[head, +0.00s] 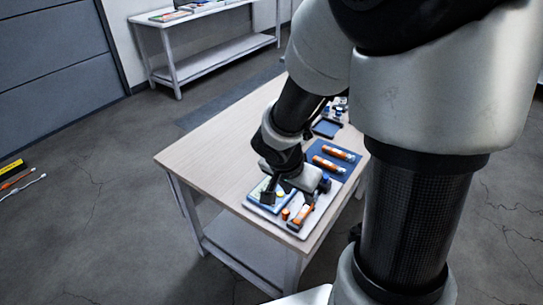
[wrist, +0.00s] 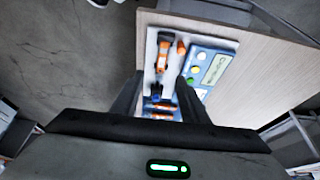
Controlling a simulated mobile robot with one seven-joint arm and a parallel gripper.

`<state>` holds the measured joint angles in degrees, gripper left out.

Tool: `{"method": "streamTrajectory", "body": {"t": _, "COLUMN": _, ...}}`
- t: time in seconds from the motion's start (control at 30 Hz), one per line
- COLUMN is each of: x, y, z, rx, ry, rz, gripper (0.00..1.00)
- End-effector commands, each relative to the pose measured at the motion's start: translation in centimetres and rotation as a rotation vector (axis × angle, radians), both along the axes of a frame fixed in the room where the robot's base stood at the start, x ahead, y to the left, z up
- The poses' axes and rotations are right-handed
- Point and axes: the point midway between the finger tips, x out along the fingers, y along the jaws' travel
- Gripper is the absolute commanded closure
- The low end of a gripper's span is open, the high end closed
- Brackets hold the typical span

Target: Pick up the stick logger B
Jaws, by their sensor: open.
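An orange-and-dark stick (head: 299,215) lies on the white tray (head: 317,220) near the table's front corner; it also shows in the wrist view (wrist: 162,52). Two orange-and-white sticks lie on the blue mat: a farther one (head: 339,153) and a nearer one (head: 328,165). I cannot read any label, so I cannot tell which one is stick logger B. My gripper (head: 288,198) is open above the tray, with nothing between its fingers. In the wrist view my gripper's fingers (wrist: 160,77) point toward the tray, with the orange-and-dark stick beyond the tips.
A small orange piece (wrist: 181,47) and a blue-and-white card with coloured dots (wrist: 208,68) lie beside the stick on the tray. A dark blue piece (wrist: 155,89) is near the fingers. The wooden table top (head: 205,155) is bare at left. A white bench (head: 215,65) stands behind.

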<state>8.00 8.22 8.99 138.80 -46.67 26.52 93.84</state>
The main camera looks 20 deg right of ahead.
Motion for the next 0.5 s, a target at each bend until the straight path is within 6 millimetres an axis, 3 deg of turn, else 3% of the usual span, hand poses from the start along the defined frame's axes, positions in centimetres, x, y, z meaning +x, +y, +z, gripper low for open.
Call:
{"method": "streamTrajectory", "body": {"t": 0.03, "x": 0.2, "y": -0.4, "z": -1.6, "rx": 0.0, "ry": 0.006, "rz": -0.001, "gripper": 0.59}}
{"method": "streamTrajectory", "body": {"t": 0.3, "x": 1.6, "y": -2.1, "z": -6.9, "rx": 0.0, "ry": 0.005, "rz": -0.001, "gripper": 0.59}}
{"method": "streamTrajectory", "body": {"t": 0.5, "x": 2.2, "y": -2.8, "z": -8.7, "rx": -0.001, "ry": 0.001, "rz": -0.001, "gripper": 0.59}}
